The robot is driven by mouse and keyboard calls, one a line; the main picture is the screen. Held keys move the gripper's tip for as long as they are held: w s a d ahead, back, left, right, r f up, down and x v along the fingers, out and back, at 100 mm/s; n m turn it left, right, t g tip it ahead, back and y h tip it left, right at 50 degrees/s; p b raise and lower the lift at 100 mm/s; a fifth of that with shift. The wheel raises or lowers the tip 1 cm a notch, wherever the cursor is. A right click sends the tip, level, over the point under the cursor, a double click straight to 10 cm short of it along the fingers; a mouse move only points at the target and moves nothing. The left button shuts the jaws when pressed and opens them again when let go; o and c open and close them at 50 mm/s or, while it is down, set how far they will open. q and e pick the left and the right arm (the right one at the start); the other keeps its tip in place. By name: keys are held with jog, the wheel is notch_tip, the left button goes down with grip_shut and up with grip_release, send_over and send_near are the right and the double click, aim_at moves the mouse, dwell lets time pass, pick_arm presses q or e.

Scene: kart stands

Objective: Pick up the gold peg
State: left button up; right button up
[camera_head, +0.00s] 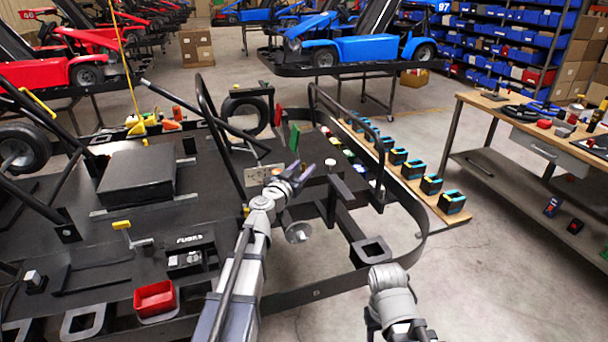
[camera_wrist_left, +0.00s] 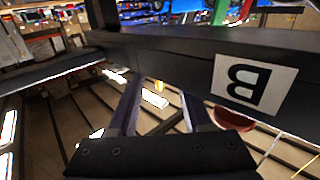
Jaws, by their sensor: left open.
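My left gripper (camera_head: 301,172) reaches over the black kart frame in the head view, close to a white plate (camera_head: 264,175). In the left wrist view its two fingers (camera_wrist_left: 160,104) stand apart with nothing clearly held. A small yellow-gold spot (camera_wrist_left: 154,97) shows between and beyond the fingers; it may be the gold peg, but it is blurred. I cannot pick out the gold peg for sure in the head view. My right gripper is at the bottom of the head view, its fingers not clearly seen.
A dark bar with a white "B" plate (camera_wrist_left: 255,84) crosses close above the fingers in the wrist view. A row of black, blue and yellow boxes (camera_head: 413,169) lines a wooden board. A red bin (camera_head: 155,299) sits front left. A workbench (camera_head: 520,125) stands right.

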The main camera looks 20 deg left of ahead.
pick_arm(q)
jog(key=shift+w+d, duration=0.1)
jog(key=shift+w, duration=0.5)
jog(key=shift+s+r, duration=0.1)
jog(key=shift+c, duration=0.4)
grip_shut()
